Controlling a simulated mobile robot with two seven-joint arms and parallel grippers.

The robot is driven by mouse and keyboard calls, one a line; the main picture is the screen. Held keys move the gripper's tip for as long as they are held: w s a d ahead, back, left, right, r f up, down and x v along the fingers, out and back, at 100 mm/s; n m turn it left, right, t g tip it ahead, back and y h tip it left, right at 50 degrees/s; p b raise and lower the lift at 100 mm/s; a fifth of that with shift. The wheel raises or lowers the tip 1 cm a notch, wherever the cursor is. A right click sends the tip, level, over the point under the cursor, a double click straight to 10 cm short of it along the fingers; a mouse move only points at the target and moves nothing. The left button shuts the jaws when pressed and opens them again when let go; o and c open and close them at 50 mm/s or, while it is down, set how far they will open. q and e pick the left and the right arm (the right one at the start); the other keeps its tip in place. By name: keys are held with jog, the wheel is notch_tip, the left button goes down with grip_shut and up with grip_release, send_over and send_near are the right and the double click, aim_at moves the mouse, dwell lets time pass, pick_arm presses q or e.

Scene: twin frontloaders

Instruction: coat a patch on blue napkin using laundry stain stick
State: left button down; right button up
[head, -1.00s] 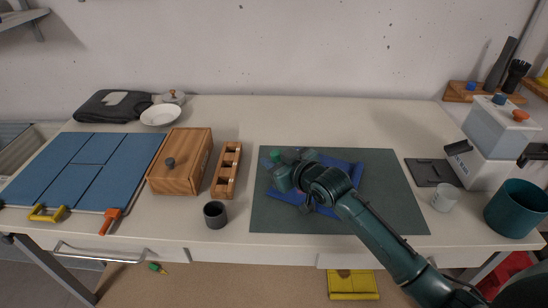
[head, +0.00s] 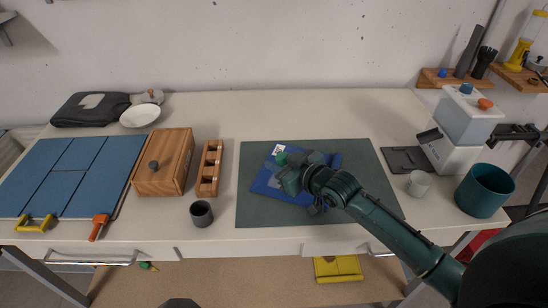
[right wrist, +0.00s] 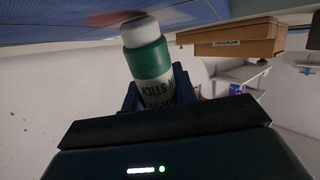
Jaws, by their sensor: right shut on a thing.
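The blue napkin (head: 265,182) lies flat on the dark green mat, partly hidden under my right arm. In the right wrist view the napkin (right wrist: 220,20) fills the top, with a blurred reddish patch (right wrist: 108,18) on it. My right gripper (head: 293,177) is low over the napkin and shut on the laundry stain stick (right wrist: 150,62). The stick is green and white with dark lettering, and its white end points at the reddish patch. I cannot tell whether it touches. My left gripper is not in view.
The mat (head: 262,214) has free room around the napkin. To its left are a wooden slotted holder (head: 209,168), a dark cup (head: 201,213) and a wooden box (head: 165,160). To its right are a white mug (head: 418,184), a white machine (head: 452,150) and a teal pot (head: 484,190).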

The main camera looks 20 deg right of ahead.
jog(key=shift+s+d+p, duration=0.35)
jog(key=shift+s+d, duration=0.6)
jog(key=shift+d, duration=0.25)
jog(key=shift+w+d, duration=0.45)
jog(key=shift+w, duration=0.1)
jog(key=shift+w+a, duration=1)
jog(key=shift+a, duration=0.25)
jog(key=shift+w+a, duration=0.95)
jog(key=shift+a, duration=0.35)
jog(key=shift+w+a, duration=1)
jog(key=shift+a, duration=0.25)
jog(key=shift+w+d, duration=0.4)
jog(key=shift+w, duration=0.15)
jog(key=shift+s+d, duration=1)
jog(key=shift+d, duration=0.25)
jog(key=shift+s+d, duration=0.95)
jog(key=shift+d, duration=0.35)
jog(key=shift+s+d, duration=1)
jog(key=shift+d, duration=0.25)
jog(key=shift+w+d, duration=0.45)
jog(key=shift+w, duration=0.05)
jog(key=shift+w+a+b, duration=0.1)
jog(key=shift+w+a, duration=0.9)
jog(key=shift+a, duration=0.3)
jog(key=shift+w+a+b, duration=0.1)
jog(key=shift+w+a, duration=0.95)
jog(key=shift+a, duration=0.2)
jog(key=shift+w+a+b, duration=0.1)
jog(key=shift+w+a, duration=0.9)
jog(key=shift+a, duration=0.3)
